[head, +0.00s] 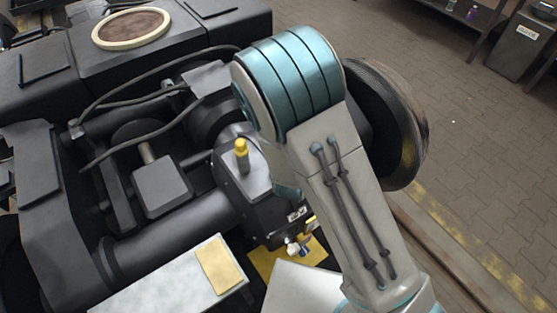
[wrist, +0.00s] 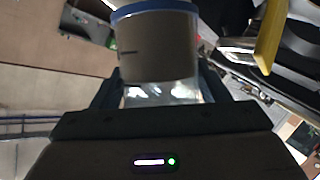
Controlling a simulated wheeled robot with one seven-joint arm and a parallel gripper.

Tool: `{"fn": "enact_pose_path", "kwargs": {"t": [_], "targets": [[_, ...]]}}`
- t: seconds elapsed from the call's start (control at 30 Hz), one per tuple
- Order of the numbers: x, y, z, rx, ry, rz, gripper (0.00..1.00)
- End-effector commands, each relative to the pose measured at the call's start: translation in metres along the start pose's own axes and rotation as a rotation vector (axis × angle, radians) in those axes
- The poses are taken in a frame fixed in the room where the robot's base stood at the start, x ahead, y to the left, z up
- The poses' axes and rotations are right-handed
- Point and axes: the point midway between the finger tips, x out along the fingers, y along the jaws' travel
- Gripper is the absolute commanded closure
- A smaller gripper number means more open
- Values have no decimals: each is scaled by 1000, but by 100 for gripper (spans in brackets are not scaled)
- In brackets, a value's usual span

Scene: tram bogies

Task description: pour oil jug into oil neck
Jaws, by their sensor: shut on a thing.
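In the head view, a short upright neck with a yellow top (head: 241,155) stands on the dark gearbox housing (head: 262,200), and looks like the oil neck. My arm covers the area right of it. My gripper and the jug are not clearly visible there, so their distance from the neck cannot be told.
The dark bogie frame (head: 40,200) with cables fills the left. A wheel (head: 410,130) stands behind my arm. A pale board with a yellow pad (head: 165,285) lies in front, beside a yellow mat (head: 280,265) with small fittings. Paved floor (head: 480,150) is clear at right.

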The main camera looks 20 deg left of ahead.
Motion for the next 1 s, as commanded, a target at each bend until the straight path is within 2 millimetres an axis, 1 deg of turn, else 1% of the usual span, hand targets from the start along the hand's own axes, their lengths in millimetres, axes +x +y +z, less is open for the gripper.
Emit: {"fn": "enact_pose_path", "kwargs": {"t": [0.2,0.4,1.0], "targets": [[-2,-5,-4,-100,15,41,62],[-5,1,-13,-192,28,80,62],[-5,1,-12,-272,40,115,62]]}}
